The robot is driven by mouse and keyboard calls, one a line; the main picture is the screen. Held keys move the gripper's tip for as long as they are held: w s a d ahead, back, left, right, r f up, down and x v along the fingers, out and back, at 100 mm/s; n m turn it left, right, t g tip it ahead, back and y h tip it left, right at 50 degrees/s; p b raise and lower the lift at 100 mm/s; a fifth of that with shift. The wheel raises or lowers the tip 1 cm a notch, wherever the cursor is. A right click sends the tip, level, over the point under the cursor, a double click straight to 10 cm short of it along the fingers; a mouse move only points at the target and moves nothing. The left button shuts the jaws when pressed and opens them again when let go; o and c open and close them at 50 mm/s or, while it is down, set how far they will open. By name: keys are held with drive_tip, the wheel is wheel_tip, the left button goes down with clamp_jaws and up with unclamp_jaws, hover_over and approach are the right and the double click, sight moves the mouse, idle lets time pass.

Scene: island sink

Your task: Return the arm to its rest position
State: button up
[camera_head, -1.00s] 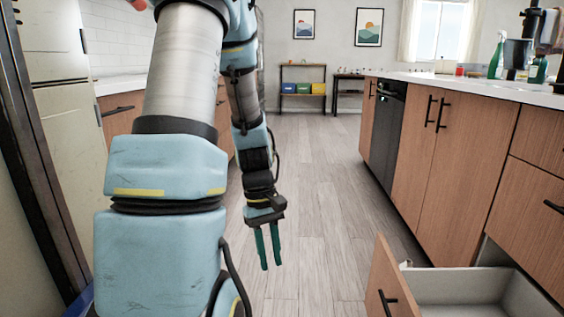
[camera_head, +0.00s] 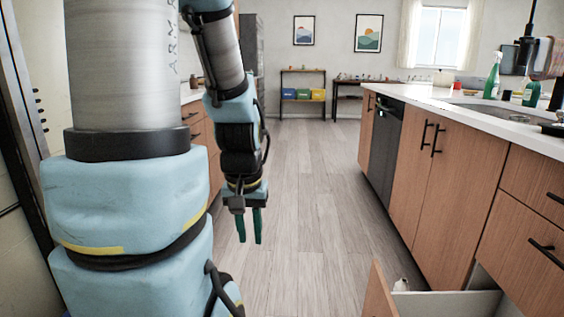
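My arm fills the left of the head view, with a large blue and silver section nearest the camera. Its far section hangs down in the middle-left of the picture. My gripper (camera_head: 250,238) is at its end, pointing down over the wooden floor (camera_head: 310,200). Its two green fingers are a little apart, with a gap between them and nothing visible in it. The gripper is clear of the cabinets.
An open drawer (camera_head: 445,303) juts out at the lower right, with a small pale thing in it. Wooden cabinets (camera_head: 455,175) and a black dishwasher (camera_head: 385,140) line the island on the right. The floor ahead runs free to a shelf (camera_head: 303,93).

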wheel_tip(320, 180, up, 20)
drive_tip(key=p, duration=1.7)
drive_tip(key=shift+f, duration=0.2)
